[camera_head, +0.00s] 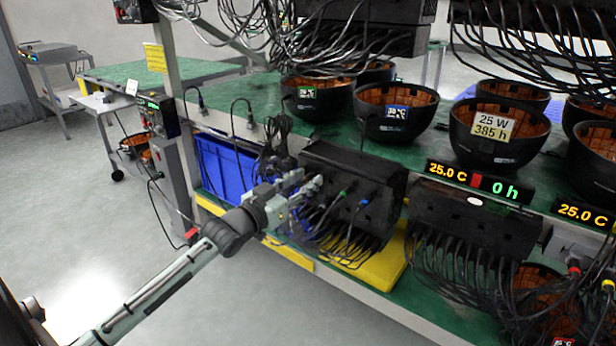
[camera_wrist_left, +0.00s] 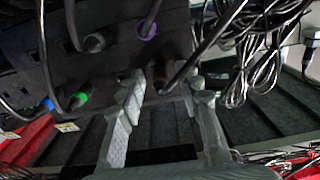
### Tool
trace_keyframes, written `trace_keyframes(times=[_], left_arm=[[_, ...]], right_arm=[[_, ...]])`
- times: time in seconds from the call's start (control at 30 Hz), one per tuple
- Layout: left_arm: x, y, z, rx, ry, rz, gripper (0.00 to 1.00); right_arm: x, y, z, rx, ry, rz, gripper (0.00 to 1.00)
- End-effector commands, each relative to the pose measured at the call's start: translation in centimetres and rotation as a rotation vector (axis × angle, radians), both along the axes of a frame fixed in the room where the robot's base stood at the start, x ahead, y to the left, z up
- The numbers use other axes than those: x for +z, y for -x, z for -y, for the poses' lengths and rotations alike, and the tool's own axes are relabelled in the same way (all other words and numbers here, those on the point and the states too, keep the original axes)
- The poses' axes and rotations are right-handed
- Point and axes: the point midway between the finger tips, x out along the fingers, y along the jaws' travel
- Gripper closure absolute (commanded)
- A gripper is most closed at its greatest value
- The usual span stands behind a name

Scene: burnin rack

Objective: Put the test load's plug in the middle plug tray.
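A black plug tray (camera_head: 350,165) with rows of cabled plugs sits on the green shelf. Some plugs have green or blue rings. A second black plug tray (camera_head: 475,218) is to its right. My left gripper (camera_head: 308,186) is at the left side of the first tray. A red-ringed plug (camera_head: 192,234) hangs by the left post. I cannot tell which plug is the test load's. My right gripper is out of view.
A blue bin (camera_head: 222,168) stands left of the tray, and a yellow panel (camera_head: 385,264) lies below it. Black bowls (camera_head: 395,112) stand on the upper shelf. Loose cables crowd the trays. The floor (camera_head: 230,300) at front left is clear.

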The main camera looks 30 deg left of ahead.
Motion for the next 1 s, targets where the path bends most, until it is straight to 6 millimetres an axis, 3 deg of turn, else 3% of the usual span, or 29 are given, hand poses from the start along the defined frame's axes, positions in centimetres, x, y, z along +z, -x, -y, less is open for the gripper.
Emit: trace_keyframes(times=[0.1, 0.37, 1.0], left_arm=[[0.0, 0.0, 0.0, 0.0, 0.0, 0.0, 0.68], [0.0, 0.0, 0.0, 0.0, 0.0, 0.0, 1.0], [0.0, 1.0, 0.0, -0.001, 0.001, -0.001, 1.0]], right_arm=[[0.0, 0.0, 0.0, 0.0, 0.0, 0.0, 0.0], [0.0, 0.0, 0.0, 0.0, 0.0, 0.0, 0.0], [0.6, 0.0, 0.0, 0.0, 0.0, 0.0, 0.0]])
